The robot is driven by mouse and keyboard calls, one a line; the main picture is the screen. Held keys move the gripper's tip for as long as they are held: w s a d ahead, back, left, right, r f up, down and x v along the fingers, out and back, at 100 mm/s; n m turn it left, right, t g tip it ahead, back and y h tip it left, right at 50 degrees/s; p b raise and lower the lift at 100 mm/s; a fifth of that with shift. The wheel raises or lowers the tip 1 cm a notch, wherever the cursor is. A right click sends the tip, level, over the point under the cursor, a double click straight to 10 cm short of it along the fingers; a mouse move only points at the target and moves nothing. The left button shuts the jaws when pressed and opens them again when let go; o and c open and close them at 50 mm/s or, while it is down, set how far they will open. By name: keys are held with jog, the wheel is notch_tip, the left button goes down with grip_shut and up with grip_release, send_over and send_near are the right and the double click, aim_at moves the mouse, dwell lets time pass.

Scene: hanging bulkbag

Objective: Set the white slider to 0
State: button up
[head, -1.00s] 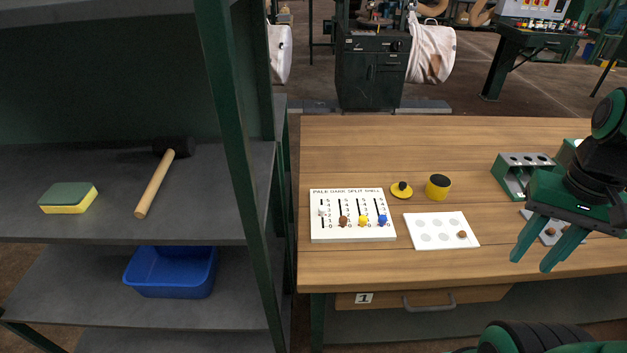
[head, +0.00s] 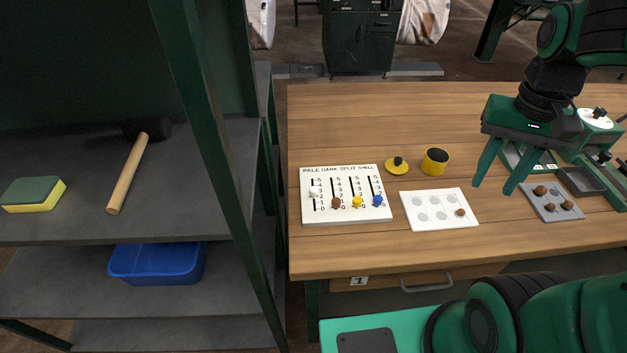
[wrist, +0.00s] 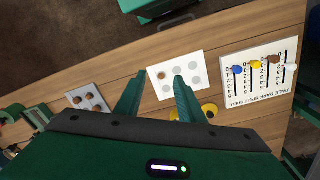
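The white slider board (head: 345,216) lies on the wooden table, marked "PALE DARK SPLIT SHELL" with number scales from 5 down to 0. The white slider (head: 313,194) is in the leftmost slot, partway up, around 2 or 3. The brown (head: 336,203), yellow (head: 357,202) and blue (head: 377,201) sliders sit low, near 0. My gripper (head: 492,190) is open and empty above the table, well right of the board. In the wrist view the board (wrist: 258,88) is at the right, with the white slider (wrist: 291,67) on its far right.
A white card (head: 440,222) with grey circles and one brown piece lies between the board and my gripper. A yellow lid (head: 397,166) and yellow cup (head: 435,162) stand behind it. A grey tray (head: 541,211) holds brown pieces. A green shelf post (head: 205,140) stands left of the table.

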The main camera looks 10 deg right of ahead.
jog(key=w+a+n, duration=0.1)
jog(key=w+a, duration=0.7)
jog(key=a, duration=0.2)
jog(key=n, duration=0.1)
send_over(313, 190)
notch_tip(313, 190, down, 2)
notch_tip(313, 190, down, 10)
jog(key=shift+w+d+f, duration=0.1)
jog(key=shift+w, duration=0.05)
jog(key=shift+c, duration=0.5)
grip_shut()
